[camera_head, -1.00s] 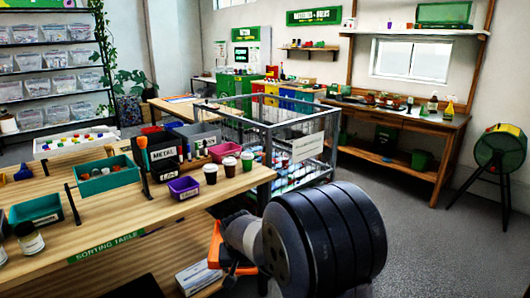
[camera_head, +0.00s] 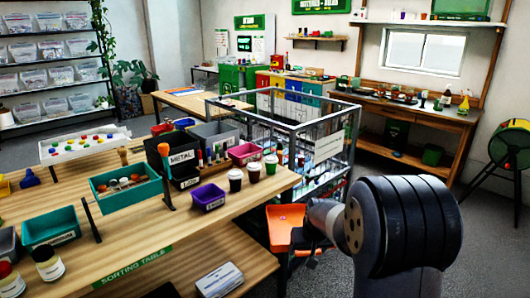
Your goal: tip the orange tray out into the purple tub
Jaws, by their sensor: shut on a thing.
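The purple tub (camera_head: 208,197) stands upright near the right end of the sorting table. The orange tray (camera_head: 282,222) is in the air just off the table's right end, to the right of the tub and apart from it. Its inner side shows, but I cannot make out any contents. My gripper (camera_head: 308,243) is shut on the tray's right side; its fingers are small, dark and partly hidden by my wrist.
Dark cups with white and green lids (camera_head: 253,172) stand right of the tub. Behind it are a black METAL bin (camera_head: 160,152) and a pink tub (camera_head: 243,153). A teal tray (camera_head: 125,190) lies left. A wire cage (camera_head: 325,150) stands behind the orange tray.

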